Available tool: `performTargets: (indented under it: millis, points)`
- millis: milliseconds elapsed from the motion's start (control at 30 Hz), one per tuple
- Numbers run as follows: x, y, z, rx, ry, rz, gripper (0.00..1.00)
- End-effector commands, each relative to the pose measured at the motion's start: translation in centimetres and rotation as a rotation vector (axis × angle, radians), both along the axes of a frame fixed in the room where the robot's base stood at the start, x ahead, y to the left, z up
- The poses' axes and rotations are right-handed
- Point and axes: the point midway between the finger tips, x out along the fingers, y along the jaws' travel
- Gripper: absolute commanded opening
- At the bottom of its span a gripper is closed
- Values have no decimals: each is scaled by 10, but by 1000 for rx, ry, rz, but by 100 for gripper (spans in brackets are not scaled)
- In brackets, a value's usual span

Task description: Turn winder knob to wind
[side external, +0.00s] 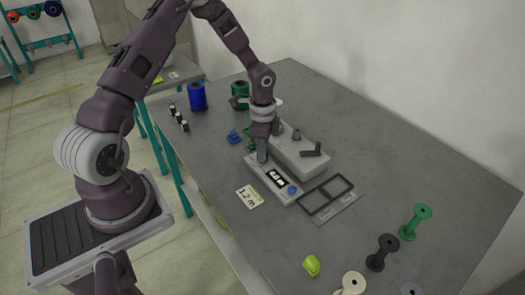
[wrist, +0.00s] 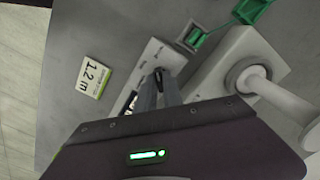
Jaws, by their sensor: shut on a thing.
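The winder (side external: 301,152) is a light grey box on the table with a lower front panel (side external: 255,172). The panel carries a small display (side external: 277,179) and a blue button (side external: 292,189). My gripper (side external: 262,158) points down at the far left end of this panel. In the wrist view my fingertips (wrist: 159,76) are shut on the small dark winder knob (wrist: 158,71), which they mostly hide. A card reading 1.2 m (side external: 250,197) lies beside the panel; it also shows in the wrist view (wrist: 97,77).
A black-framed tray (side external: 327,198) lies right of the panel. A green spool (side external: 415,221), a black spool (side external: 382,252) and a yellow-green piece (side external: 312,265) stand nearer. Blue (side external: 197,96) and green (side external: 240,93) thread reels stand at the back left.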

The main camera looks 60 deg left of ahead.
Motion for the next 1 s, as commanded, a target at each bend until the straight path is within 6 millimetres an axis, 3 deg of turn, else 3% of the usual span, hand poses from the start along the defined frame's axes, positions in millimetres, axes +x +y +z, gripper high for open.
performTargets:
  millis: [567,600,700,1000]
  points:
    - [1,0,1,1,-4,-28,0]
    - [1,0,1,1,-4,-28,17]
    - [1,0,1,1,-4,-28,33]
    - [1,0,3,1,-2,-26,33]
